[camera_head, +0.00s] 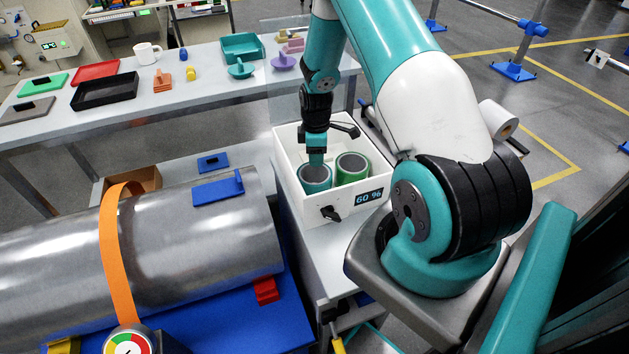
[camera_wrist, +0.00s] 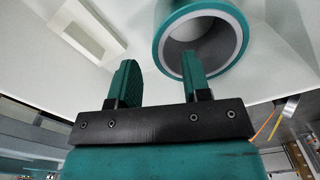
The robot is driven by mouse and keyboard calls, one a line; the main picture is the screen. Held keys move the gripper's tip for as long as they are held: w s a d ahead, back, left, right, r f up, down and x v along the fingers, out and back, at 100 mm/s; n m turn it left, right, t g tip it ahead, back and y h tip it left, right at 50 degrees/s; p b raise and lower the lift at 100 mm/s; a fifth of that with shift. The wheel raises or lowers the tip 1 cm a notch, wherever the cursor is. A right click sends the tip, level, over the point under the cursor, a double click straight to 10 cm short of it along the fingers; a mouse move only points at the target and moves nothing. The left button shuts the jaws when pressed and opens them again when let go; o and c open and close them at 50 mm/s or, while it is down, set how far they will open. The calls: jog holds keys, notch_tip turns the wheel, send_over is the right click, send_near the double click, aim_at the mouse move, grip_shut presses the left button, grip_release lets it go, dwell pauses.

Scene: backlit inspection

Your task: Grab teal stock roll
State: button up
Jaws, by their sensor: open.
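The teal stock roll (camera_head: 316,181) stands upright in a white box (camera_head: 345,208), with its round hollow end facing up. A green roll (camera_head: 353,172) stands beside it on the right. My gripper (camera_head: 317,160) points down at the far edge of the teal roll. In the wrist view, the two fingers of my gripper (camera_wrist: 158,60) are apart. The right finger overlaps the hollow of the teal roll (camera_wrist: 158,38), and the left finger is outside its rim. The rim shows between them; contact cannot be told.
The white box has raised walls and a "60 %" display (camera_head: 368,197). A large metal cylinder (camera_head: 200,235) with an orange strap (camera_head: 113,250) lies to the left. A long table (camera_head: 130,115) behind holds trays, a mug and small parts.

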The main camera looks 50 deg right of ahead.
aim_at(314, 181)
jog(key=shift+w+a+f+p, duration=0.15)
jog(key=shift+f+p, duration=0.3)
jog(key=shift+f, duration=1.15)
jog(key=shift+w+d+f+p, duration=0.1)
jog(key=shift+f+p, duration=0.3)
jog(key=shift+f, duration=1.2)
grip_shut()
